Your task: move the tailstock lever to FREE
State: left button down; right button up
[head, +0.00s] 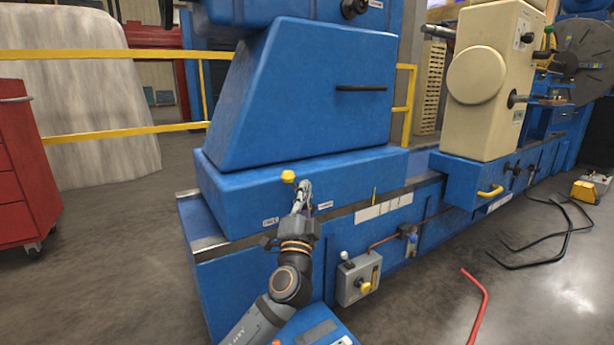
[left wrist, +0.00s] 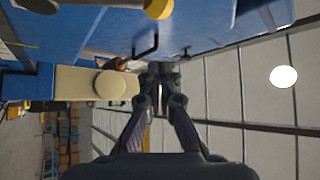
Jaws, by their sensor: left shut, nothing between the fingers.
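The tailstock lever's yellow knob (head: 288,176) shows against the blue base (head: 232,190) in the head view. Its shaft is mostly hidden behind my gripper there. In the left wrist view the yellow knob (left wrist: 158,8) and part of a grey shaft lie at the top edge. My left gripper (head: 304,187) is shut and empty, just right of and slightly below the knob. The fingertips (left wrist: 160,70) are apart from the knob in the wrist view. My right gripper is out of view.
A grey control box (head: 358,279) is mounted low on the bed, right of my arm. A cream headstock (head: 490,80) stands at the right. Yellow rails (head: 100,135) run behind. A red pipe (head: 475,310) and black cables (head: 545,240) lie on the floor.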

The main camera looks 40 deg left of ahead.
pick_arm(q)
jog(key=shift+v, duration=1.55)
jog(key=shift+d+r, duration=0.15)
